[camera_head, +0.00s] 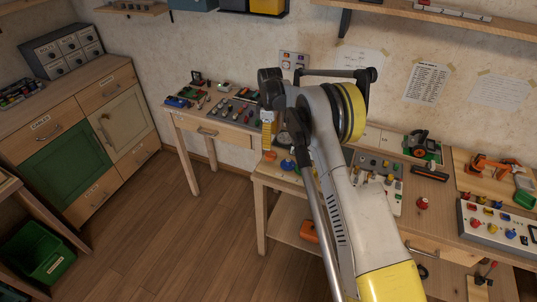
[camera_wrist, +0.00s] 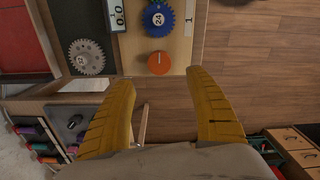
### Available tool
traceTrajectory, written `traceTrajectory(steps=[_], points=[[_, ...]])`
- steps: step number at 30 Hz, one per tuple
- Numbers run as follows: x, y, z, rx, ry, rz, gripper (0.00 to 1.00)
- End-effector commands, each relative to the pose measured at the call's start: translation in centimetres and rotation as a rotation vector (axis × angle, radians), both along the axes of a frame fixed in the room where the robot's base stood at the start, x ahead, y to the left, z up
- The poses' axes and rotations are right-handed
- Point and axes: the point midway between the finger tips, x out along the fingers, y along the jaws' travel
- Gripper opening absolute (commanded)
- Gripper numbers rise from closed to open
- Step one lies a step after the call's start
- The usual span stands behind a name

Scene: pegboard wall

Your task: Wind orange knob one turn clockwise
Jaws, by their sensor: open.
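The orange knob (camera_wrist: 159,62) is a round disc with a small pale mark, near the edge of a light wooden board (camera_wrist: 180,53). In the wrist view it shows between and just beyond my fingertips. A small orange shape in the head view (camera_head: 270,155) looks like the same knob, just below my finger. My gripper (camera_wrist: 160,78) is open, with its two yellow fingers wide apart and nothing between them. It also shows in the head view (camera_head: 267,140), pointing down. I see no contact with the knob; the exact gap is hard to tell.
A blue gear (camera_wrist: 158,19) marked 24 sits beside the knob, and a grey gear (camera_wrist: 86,57) lies farther left. A wooden bench (camera_head: 430,195) holds switch panels and tools at the right. A small table (camera_head: 225,130) stands behind. Open floor (camera_head: 190,240) lies at the left.

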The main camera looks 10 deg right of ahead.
Motion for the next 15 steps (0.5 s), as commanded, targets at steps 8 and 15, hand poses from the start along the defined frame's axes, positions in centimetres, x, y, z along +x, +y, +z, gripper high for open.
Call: traceTrajectory(steps=[8, 15], points=[[0.0, 0.0, -5.9, 0.000, -0.001, -0.002, 0.64], [0.0, 0.0, -8.4, 0.000, -0.001, -0.002, 0.64]])
